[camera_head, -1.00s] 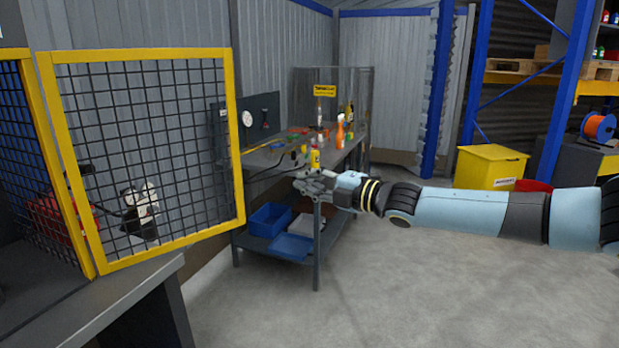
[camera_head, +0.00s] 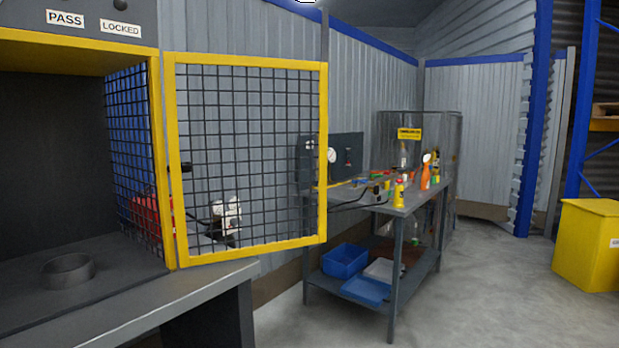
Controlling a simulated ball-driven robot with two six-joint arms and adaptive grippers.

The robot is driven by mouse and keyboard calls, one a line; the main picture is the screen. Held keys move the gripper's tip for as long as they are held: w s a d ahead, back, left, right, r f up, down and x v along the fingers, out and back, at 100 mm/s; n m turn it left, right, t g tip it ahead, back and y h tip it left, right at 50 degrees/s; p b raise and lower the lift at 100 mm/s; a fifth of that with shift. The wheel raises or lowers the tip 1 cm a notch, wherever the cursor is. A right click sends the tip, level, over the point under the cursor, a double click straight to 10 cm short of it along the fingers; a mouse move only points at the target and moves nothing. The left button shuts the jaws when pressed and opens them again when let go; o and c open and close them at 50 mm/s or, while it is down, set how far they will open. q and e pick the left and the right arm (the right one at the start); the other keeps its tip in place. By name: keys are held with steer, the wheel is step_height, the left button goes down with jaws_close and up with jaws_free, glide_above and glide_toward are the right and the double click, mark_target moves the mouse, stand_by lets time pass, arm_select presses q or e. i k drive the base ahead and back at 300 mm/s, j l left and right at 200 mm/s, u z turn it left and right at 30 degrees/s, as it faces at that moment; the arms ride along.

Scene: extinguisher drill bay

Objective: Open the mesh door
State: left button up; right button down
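The mesh door (camera_head: 322,160) is a yellow frame filled with black wire mesh. It stands swung out to the right of the booth (camera_head: 155,160), and the booth's front opening is uncovered. A small dark latch or handle piece (camera_head: 187,168) shows near the door's left edge. Inside the booth a dark round ring (camera_head: 68,271) sits on the grey floor plate.
A workbench (camera_head: 398,208) with bottles and tools stands behind and right of the door, with blue bins (camera_head: 345,260) on its lower shelf. A yellow box (camera_head: 590,245) stands at the far right. The concrete floor between is clear.

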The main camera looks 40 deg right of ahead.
mark_target(169, 58)
steer(key=l+u, duration=0.15)
steer(key=u, duration=0.25)
steer(key=i+l+u, duration=0.1)
steer(key=u, duration=0.3)
steer(key=l+u, duration=0.25)
steer(key=u, duration=0.15)
steer(key=l+u, duration=0.15)
steer(key=l, duration=0.3)
steer(key=k+l+u, duration=0.15)
steer(key=l, duration=0.25)
steer(key=l+u, duration=0.2)
steer(key=l, duration=0.2)
steer(key=k+l+u, duration=0.15)
steer(key=l, duration=0.3)
steer(key=l+u, duration=0.15)
steer(key=l, duration=0.25)
steer(key=k+l+u, duration=0.15)
steer(key=l, duration=0.2)
steer(key=k, duration=0.05)
